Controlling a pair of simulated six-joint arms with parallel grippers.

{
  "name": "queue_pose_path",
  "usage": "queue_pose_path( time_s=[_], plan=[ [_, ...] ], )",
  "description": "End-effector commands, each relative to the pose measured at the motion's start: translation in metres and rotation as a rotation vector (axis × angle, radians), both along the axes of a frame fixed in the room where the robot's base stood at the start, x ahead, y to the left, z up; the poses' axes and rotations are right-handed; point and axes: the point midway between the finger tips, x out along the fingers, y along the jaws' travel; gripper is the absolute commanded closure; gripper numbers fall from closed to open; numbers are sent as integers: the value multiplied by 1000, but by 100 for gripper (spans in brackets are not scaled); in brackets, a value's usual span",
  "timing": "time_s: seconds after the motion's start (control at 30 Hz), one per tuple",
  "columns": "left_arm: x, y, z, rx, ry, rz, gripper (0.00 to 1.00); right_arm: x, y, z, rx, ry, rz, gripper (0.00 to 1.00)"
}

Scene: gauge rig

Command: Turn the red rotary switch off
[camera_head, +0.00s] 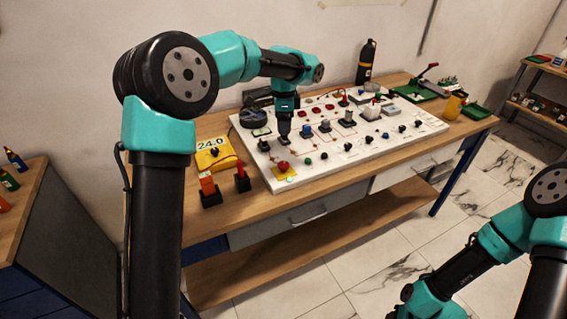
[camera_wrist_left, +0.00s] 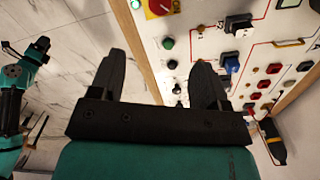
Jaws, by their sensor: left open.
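The red rotary switch is a red knob (camera_head: 283,166) on a yellow plate at the front left of the white panel (camera_head: 330,172). It also shows at the top edge of the left wrist view, where the red knob (camera_wrist_left: 158,6) is partly cut off. My left gripper (camera_head: 284,135) points down over the panel, behind the red knob and apart from it. In the left wrist view my left gripper (camera_wrist_left: 158,65) has its two fingers spread with nothing between them. My right arm shows at the lower right, but its gripper is not clearly visible.
Black, blue and red knobs and buttons crowd the panel around my left gripper. A yellow meter (camera_head: 214,154) reading 24.0 and red probes in black holders (camera_head: 242,182) stand left of the panel. A black bottle (camera_head: 366,62) stands behind it. The wooden table's front edge is close to the switch.

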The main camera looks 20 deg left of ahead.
Motion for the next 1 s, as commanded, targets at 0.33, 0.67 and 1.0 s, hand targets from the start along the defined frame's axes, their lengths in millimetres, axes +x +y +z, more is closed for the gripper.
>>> queue_pose_path(
  time_s=[0.33, 0.67, 1.0],
  plan=[
    [-1, 0, -50, 0, 4, 1, 30, 0, 0, 0, 0, 0, 0, 57],
    [-1, 0, -106, 0, 4, 1, 30, 0, 0, 0, 0, 0, 0, 57],
    [0, 0, -157, 0, 2, 1, 30, 0, 0, 0, 0, 0, 0, 57]
  ],
)
